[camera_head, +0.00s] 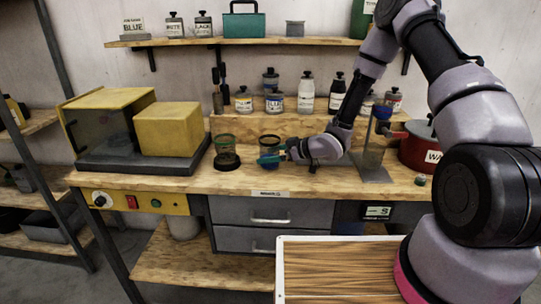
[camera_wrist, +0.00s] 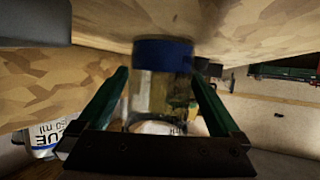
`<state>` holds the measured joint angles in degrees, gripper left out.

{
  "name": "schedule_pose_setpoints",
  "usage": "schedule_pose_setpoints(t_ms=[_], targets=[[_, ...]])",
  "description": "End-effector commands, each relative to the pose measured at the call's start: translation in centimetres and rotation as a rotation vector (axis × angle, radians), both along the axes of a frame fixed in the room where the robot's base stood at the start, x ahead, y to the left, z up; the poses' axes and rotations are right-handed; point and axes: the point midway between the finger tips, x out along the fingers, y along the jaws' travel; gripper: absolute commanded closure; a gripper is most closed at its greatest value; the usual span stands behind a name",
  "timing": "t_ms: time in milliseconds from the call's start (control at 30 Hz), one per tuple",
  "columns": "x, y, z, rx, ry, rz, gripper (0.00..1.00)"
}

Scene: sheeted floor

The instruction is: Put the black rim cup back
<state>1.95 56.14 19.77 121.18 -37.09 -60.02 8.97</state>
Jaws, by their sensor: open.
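A clear cup with a dark rim (camera_head: 269,139) stands upright on the workbench, partly hidden by my gripper. I cannot be sure that its rim is black. In the wrist view, which looks upside down, a clear cup (camera_wrist: 158,88) with a blue band at its bench end stands between my two green fingers. My gripper (camera_head: 268,158) is open around it, also seen in the wrist view (camera_wrist: 158,95); finger contact is unclear. A second cup with a green rim (camera_head: 226,146) stands to the left on a dark round base.
Several labelled bottles (camera_head: 305,92) stand on the raised step behind. A yellow machine (camera_head: 168,128) is at left; a red pot (camera_head: 418,150) and a stand with a metal base (camera_head: 371,170) are at right. The bench front (camera_head: 230,183) is clear.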

Motion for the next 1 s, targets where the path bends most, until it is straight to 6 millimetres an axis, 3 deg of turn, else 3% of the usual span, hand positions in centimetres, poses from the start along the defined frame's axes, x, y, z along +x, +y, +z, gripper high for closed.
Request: schedule_pose_setpoints(t_ms=[167, 600, 867, 1000], targets=[[-0.5, -1.4, 0.9, -0.001, 0.0, -0.002, 0.0], [-3.9, -8.7, 4.3, 0.0, -0.001, -0.003, 0.0], [-4.6, -10.1, 4.9, -0.001, 0.0, -0.001, 0.0], [-3.9, -10.8, 5.5, -0.043, -0.001, -0.028, 0.0]])
